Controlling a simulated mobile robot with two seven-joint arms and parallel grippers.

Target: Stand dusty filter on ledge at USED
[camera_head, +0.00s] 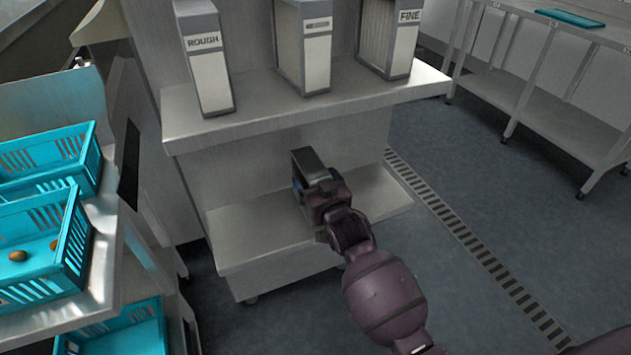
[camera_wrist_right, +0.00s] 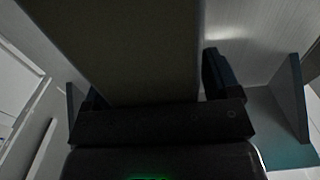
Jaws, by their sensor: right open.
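A grey-framed filter (camera_head: 310,162) is at the lower ledge (camera_head: 250,235), mostly hidden behind my right gripper (camera_head: 313,188). It looks upright; its bottom edge is hidden, so I cannot tell if it rests on the ledge. In the right wrist view the filter's dull brown-grey side (camera_wrist_right: 125,50) lies between the two fingers of my right gripper (camera_wrist_right: 155,85). The jaws are open around it, with a narrow gap at the right finger. No USED label is readable. My left gripper is not in view.
The upper shelf (camera_head: 270,118) holds a filter marked ROUGH (camera_head: 207,68), a middle filter (camera_head: 316,62) and one marked FINE (camera_head: 398,45). Blue crates (camera_head: 75,235) stand at the left. The lower ledge is bare on both sides of the gripper. A steel table is at the right.

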